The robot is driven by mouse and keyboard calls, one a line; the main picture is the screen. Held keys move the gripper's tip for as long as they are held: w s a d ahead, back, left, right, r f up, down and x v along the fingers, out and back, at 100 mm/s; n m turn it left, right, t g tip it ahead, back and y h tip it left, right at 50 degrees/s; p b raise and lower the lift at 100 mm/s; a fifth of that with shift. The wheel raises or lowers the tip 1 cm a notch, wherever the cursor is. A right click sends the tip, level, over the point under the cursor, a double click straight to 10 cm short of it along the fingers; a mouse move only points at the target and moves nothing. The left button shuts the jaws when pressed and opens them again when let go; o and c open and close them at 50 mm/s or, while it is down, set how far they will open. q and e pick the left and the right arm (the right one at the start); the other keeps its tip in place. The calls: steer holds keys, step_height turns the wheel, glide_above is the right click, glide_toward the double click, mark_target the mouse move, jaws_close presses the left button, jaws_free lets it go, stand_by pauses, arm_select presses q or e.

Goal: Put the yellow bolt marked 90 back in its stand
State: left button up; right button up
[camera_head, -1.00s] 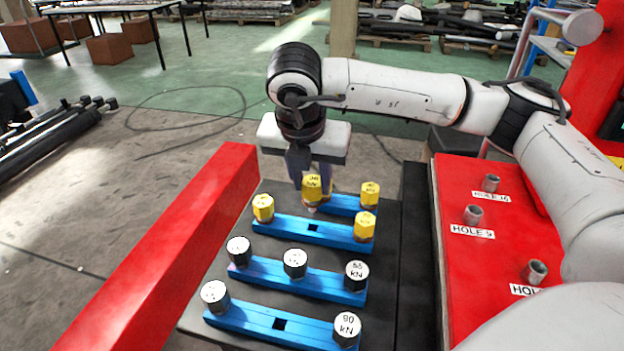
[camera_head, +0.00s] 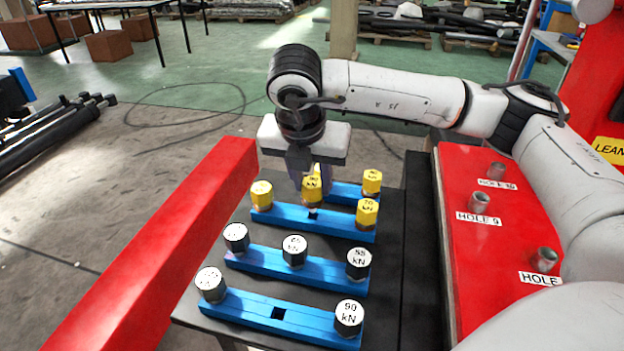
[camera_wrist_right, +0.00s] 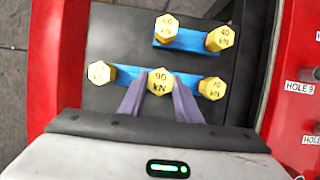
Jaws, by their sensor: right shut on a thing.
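The yellow bolt marked 90 (camera_head: 312,188) is in my right gripper (camera_head: 307,176), which is shut on it. The bolt is upright over the middle of a blue stand (camera_head: 338,227) with a dark square hole at its middle. The hole shows just below the bolt's lower end. I cannot tell whether the tip has entered it. Yellow bolts stand at both ends of this bar, the right one marked 70 (camera_head: 367,212). In the right wrist view the bolt (camera_wrist_right: 160,80) sits between the fingers, its head hiding the hole. My left gripper is not in view.
Behind is a shorter blue stand (camera_head: 343,190) with two yellow bolts. In front are two blue stands with black bolts; the nearest (camera_head: 250,306) has an empty middle hole. A red beam (camera_head: 160,245) runs along the left, and a red panel (camera_head: 460,180) with labelled holes stands right.

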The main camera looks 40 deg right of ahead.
mark_target(312, 196)
steer(key=shift+f+b, duration=1.8)
steer(key=o, duration=1.2)
steer(key=shift+r, duration=0.15)
steer(key=shift+p+v, duration=0.9)
steer(key=shift+v, duration=0.55)
steer(key=shift+p+v, duration=0.55)
steer(key=shift+v, duration=0.5)
